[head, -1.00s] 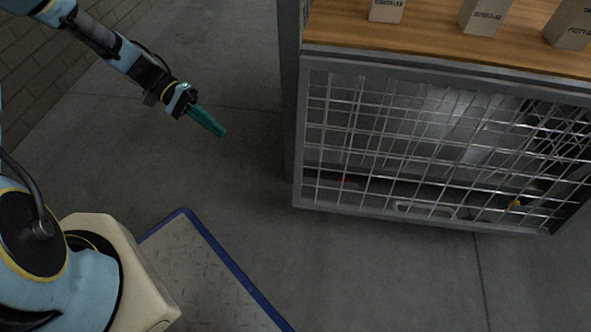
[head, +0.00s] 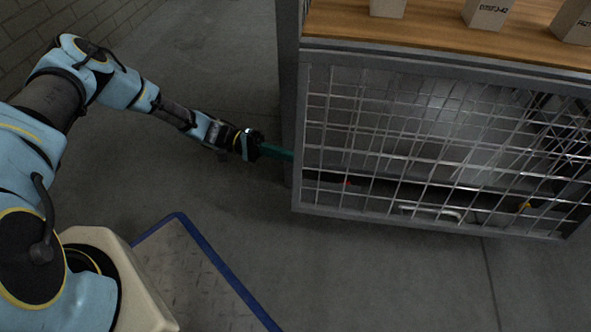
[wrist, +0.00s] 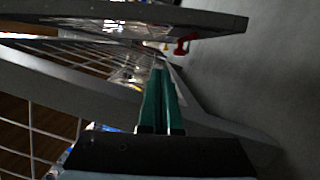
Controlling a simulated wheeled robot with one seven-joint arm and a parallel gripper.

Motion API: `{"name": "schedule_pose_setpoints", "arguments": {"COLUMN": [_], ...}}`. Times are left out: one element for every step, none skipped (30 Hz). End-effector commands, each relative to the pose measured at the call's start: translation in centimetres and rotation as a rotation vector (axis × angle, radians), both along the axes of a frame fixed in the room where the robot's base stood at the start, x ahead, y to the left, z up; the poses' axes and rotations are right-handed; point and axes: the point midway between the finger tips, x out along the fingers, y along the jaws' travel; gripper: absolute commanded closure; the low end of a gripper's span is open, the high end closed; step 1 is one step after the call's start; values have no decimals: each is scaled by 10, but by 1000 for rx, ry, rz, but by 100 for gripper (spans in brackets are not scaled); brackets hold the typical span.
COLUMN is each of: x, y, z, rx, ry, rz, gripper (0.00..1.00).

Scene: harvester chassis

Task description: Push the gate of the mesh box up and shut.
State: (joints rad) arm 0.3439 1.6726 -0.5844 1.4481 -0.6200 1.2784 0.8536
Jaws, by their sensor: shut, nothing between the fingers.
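The mesh box (head: 288,120) stands at the right of the head view, with a grey frame. Its wire-mesh gate (head: 420,226) has a grey frame and fills the front below a wooden top. Two mesh grids overlap there, so I cannot tell exactly how far the gate leans out. My gripper (head: 288,155) is shut and empty, its green fingers pointing right at the box's left edge. I cannot tell whether the tips touch the frame. In the wrist view the green fingers (wrist: 162,75) point between two grey frame bars, with mesh to the left.
Cartons (head: 489,12) stand on the wooden top (head: 420,25). A pale handle-like part (head: 430,212) and a small yellow part (head: 523,206) show behind the mesh. A red part (wrist: 183,45) shows near the upper bar. A blue-edged plate (head: 205,265) lies on the floor. Open floor lies left of the box.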

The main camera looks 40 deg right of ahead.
Motion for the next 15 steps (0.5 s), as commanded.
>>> {"name": "schedule_pose_setpoints", "arguments": {"x": [-12, -17, -25, -30, -36, -37, -39, -41, -44, -46, -48, -50, -51, -52, -54], "y": [-4, -6, -9, -12, -14, -8, -4, -1, 3, 5, 7, 10, 12, 13, 15], "z": [-2, -2, -1, -1, 0, 2, 3, 4, 6, 7, 8, 9, 9, 10, 11], "rx": [1, 1, 1, 1, 2, 3, 4, 3, 2, 3, 3, 2, 2, 2, 2], "ry": [3, 2, 3, 1, 1, 0, 1, 0, 1, 1, 0, 0, 0, 0, 0], "rz": [-5, -4, -5, -3, -4, -1, -1, 0, 0, -1, 0, -1, -1, -1, -1], "gripper": [100, 100, 100, 100, 100, 100, 100, 100, 100, 100, 100, 100, 100, 100, 100]}}
